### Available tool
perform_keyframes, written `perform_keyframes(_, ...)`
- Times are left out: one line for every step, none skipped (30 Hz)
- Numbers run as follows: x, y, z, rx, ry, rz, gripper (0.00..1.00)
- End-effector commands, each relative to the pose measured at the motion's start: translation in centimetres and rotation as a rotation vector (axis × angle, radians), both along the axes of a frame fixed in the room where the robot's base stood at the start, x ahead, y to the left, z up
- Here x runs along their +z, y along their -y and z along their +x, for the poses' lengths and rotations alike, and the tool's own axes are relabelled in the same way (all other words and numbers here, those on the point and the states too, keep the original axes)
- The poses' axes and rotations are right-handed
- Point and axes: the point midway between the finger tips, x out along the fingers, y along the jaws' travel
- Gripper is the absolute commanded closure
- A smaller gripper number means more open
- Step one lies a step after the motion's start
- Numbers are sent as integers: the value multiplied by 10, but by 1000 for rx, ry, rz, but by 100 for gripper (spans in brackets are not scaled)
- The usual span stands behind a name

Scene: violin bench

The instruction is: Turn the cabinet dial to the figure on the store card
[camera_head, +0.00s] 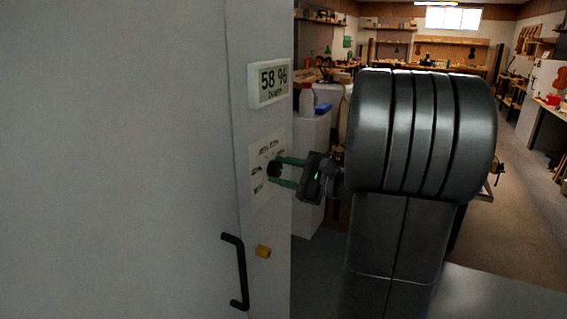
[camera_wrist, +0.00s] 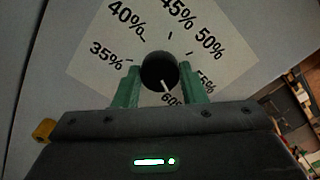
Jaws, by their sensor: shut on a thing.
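The cabinet (camera_head: 120,160) fills the left of the head view. Its round black dial (camera_head: 274,168) sits on a white scale plate (camera_head: 257,187). My gripper (camera_head: 277,171) has its two green fingers around the dial, one on each side. In the wrist view the dial (camera_wrist: 158,66) is between the fingers, shut on it. A white line on the dial points down, toward the partly hidden 60% mark. The marks 35%, 40%, 45% and 50% are readable; 55% is partly covered by a finger. I see no store card.
A display (camera_head: 271,82) above the dial reads 58 %. A black door handle (camera_head: 238,270) and a small yellow part (camera_head: 263,252) are below the dial. A white stand (camera_head: 312,150) with a bottle is behind my gripper. Workbenches line the room; open floor lies at right.

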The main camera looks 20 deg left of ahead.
Motion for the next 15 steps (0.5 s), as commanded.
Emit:
perform_keyframes(1,0,0,0,-25,2,85)
perform_keyframes(1,0,0,0,-36,4,85)
perform_keyframes(1,0,0,0,-49,5,85)
perform_keyframes(1,0,0,0,-59,7,85)
perform_keyframes(0,0,0,0,-67,8,85)
perform_keyframes(0,0,0,0,-76,9,85)
perform_keyframes(0,0,0,0,-81,10,85)
perform_keyframes(0,0,0,0,-86,11,85)
perform_keyframes(0,0,0,0,-91,11,85)
perform_keyframes(0,0,0,0,-95,12,85)
perform_keyframes(-1,0,0,0,-97,12,85)
perform_keyframes(-1,0,0,0,-100,13,85)
perform_keyframes(-1,0,0,0,-102,13,85)
perform_keyframes(-1,0,0,0,-103,13,85)
perform_keyframes(-1,0,0,0,-103,13,85)
